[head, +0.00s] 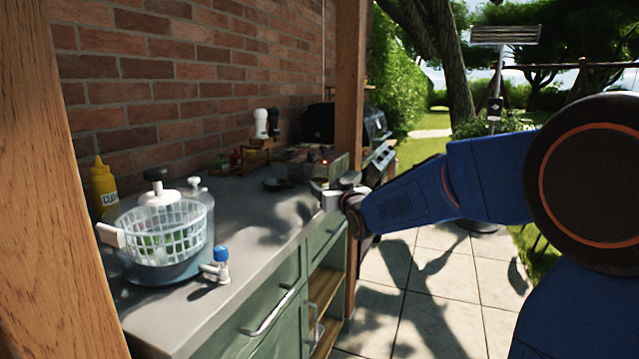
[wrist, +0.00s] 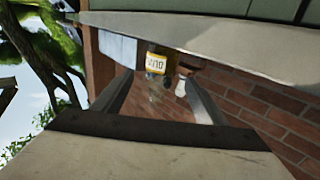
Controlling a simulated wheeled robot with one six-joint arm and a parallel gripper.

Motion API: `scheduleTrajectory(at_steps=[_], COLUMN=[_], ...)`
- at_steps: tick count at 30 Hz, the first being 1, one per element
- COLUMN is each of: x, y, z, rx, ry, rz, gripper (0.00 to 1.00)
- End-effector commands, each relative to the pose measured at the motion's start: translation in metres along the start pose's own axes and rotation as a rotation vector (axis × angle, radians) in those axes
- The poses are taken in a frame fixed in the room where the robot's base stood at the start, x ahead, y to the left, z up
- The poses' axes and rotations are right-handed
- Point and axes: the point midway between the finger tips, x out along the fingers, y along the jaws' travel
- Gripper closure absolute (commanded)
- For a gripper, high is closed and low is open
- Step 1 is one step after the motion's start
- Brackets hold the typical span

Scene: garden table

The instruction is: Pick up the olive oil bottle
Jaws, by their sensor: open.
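I cannot single out an olive oil bottle with certainty in either view. In the head view my gripper (head: 332,199) is over the far front edge of the counter, small and partly hidden by my arm. In the wrist view, which is upside down, my gripper (wrist: 158,88) has its two fingers wide apart with nothing held. Beyond them is a container with a yellow label (wrist: 157,58); its contents are unclear. A pale upright thing (wrist: 181,86) stands beside it.
The grey counter (head: 262,196) runs along a brick wall (head: 190,75). Near me stand a yellow squeeze bottle (head: 103,187), a white colander (head: 160,232) and a blue-topped item (head: 220,262). White and black mills (head: 260,122) stand farther back. A wooden post (head: 351,80) rises beyond my gripper.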

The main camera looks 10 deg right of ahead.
Motion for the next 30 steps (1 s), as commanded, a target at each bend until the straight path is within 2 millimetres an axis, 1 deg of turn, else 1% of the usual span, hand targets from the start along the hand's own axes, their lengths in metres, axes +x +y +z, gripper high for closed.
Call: scheduleTrajectory(at_steps=[1, 3, 8, 10, 15, 19, 23, 29, 30], x=[0.006, 0.011, 0.017, 0.023, 0.047, 0.060, 0.067, 0.067, 0.067], y=[0.000, 0.000, 0.000, -0.001, -0.002, -0.002, -0.001, -0.001, -0.001], z=[0.001, 0.001, 0.000, 0.000, -0.003, -0.003, -0.003, -0.003, -0.003], rx=[0.000, 0.000, 0.000, 0.000, 0.000, 0.000, 0.000, 0.000, 0.000], ry=[-0.001, -0.001, 0.000, -0.001, -0.001, 0.000, -0.001, -0.001, -0.001], rz=[0.000, 0.000, 0.000, -0.001, -0.001, 0.000, 0.000, 0.000, 0.000], gripper=[0.34, 0.34, 0.34, 0.34, 0.34, 0.34, 0.34, 0.34, 0.39])
